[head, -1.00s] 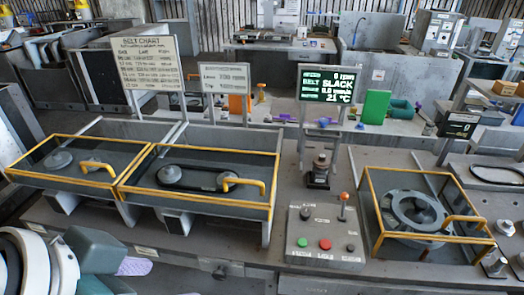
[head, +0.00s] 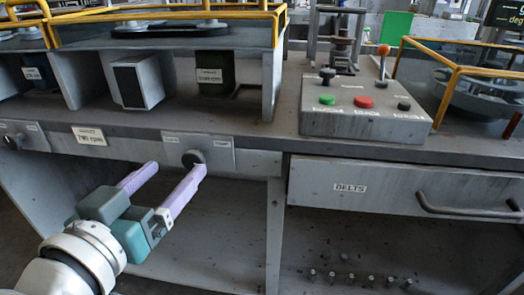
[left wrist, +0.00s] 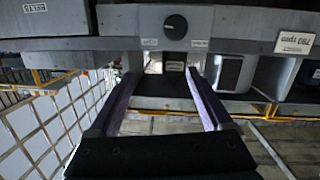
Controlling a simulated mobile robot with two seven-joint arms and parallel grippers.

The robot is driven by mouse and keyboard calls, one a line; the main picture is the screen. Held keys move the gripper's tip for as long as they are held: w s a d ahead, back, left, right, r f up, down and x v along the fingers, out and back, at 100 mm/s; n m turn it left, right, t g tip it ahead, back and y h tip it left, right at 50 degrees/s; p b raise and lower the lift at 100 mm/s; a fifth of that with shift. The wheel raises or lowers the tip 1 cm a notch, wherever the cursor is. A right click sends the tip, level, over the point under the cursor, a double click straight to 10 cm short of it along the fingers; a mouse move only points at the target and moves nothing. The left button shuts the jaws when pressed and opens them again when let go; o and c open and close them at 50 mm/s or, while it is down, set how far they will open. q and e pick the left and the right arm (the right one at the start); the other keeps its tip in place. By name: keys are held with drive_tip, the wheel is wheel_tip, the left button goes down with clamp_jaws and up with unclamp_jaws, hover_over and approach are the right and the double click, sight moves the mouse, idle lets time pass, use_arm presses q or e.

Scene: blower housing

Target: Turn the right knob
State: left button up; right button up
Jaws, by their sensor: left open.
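The right knob (head: 193,158) is a dark round knob on a grey plate on the bench's front edge. It also shows in the left wrist view (left wrist: 175,27), which looks upside down. My left gripper (head: 176,168) has lilac fingers, open and apart, with nothing between them. In the head view its right fingertip overlaps the knob's lower edge; I cannot tell whether they touch. In the left wrist view the gripper (left wrist: 162,80) points toward the panel, and the knob lies beyond the fingertips. Another dark knob (head: 12,141) sits on a plate at the far left. My right gripper is not seen.
A drawer (head: 385,190) with a dark handle is right of the knob. A control box (head: 365,110) with green and red buttons stands above it on the bench. A yellow-framed guard (head: 170,14) is above left. Below the front edge is an open shelf space (head: 235,225).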

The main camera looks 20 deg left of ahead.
use_arm(q)
drive_tip(key=y+b, duration=0.1)
drive_tip(key=b, duration=0.2)
approach(191, 161)
drive_tip(key=f+n+t+b, duration=0.1)
drive_tip(key=shift+y, duration=0.4)
drive_tip(key=b+x, duration=0.2)
drive_tip(key=x, duration=0.7)
drive_tip(key=shift+w+d, duration=0.15)
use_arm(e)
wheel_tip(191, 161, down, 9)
use_arm(q)
clamp_jaws()
